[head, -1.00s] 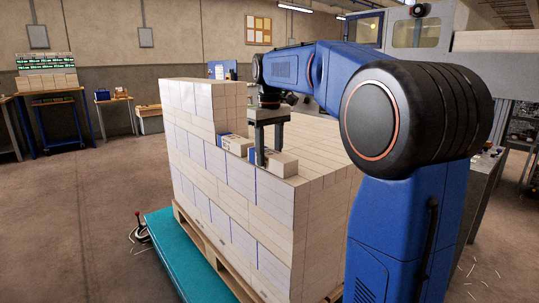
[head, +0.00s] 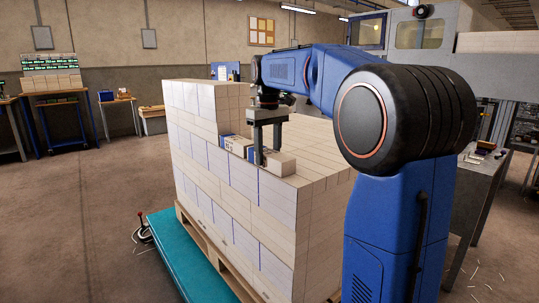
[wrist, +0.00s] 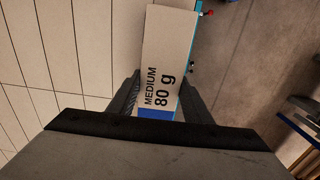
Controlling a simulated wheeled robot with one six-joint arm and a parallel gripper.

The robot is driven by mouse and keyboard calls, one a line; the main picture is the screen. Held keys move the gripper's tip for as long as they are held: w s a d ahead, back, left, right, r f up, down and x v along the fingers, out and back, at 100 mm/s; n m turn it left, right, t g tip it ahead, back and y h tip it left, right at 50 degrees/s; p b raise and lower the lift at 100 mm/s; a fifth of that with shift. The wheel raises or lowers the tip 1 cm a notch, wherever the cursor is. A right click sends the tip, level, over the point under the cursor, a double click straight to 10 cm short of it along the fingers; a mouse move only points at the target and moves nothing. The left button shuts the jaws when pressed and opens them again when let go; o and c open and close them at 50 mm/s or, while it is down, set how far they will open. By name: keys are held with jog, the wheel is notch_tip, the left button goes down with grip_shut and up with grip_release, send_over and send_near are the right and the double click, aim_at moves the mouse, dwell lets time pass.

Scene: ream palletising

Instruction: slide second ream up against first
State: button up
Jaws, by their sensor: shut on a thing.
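The first ream (head: 235,145) lies on the top step of the stack, against the higher block of reams, with a blue and white end showing. My gripper (head: 266,154) points down and is shut across the second ream (head: 283,164), just to the right of the first. In the wrist view the held ream (wrist: 168,50) shows a pale top marked "MEDIUM 80 g" and a blue band, with a dark finger on each side. The near finger hides the meeting edge, so I cannot tell whether the two reams touch.
The stack (head: 240,215) of pale reams stands on a wooden pallet (head: 205,248) above a teal platform (head: 175,245). Its higher block (head: 200,110) rises at the left. Bare stack top lies right of the held ream. A grey table (head: 480,185) stands at the right.

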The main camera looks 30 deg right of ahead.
aim_at(265, 150)
jog(key=shift+w+a, duration=0.2)
jog(key=shift+w, duration=0.7)
jog(key=o, duration=1.6)
jog(key=shift+c, duration=0.2)
notch_tip(265, 150, up, 17)
jog(key=shift+r, duration=0.2)
jog(key=s+a+f+m+t, duration=0.1)
jog(key=s+a+f, duration=0.2)
jog(key=s+f, duration=0.5)
jog(key=s+a+f+t, duration=0.2)
jog(key=s+a+f, duration=0.1)
jog(key=s+f, duration=0.55)
jog(key=s+a+f+m+t, duration=0.1)
jog(key=s+a+f, duration=0.1)
jog(key=s+f, duration=1.6)
notch_tip(265, 150, down, 3)
jog(key=shift+s+f+t, duration=0.1)
jog(key=shift+s+t, duration=0.05)
jog(key=shift+t, duration=0.25)
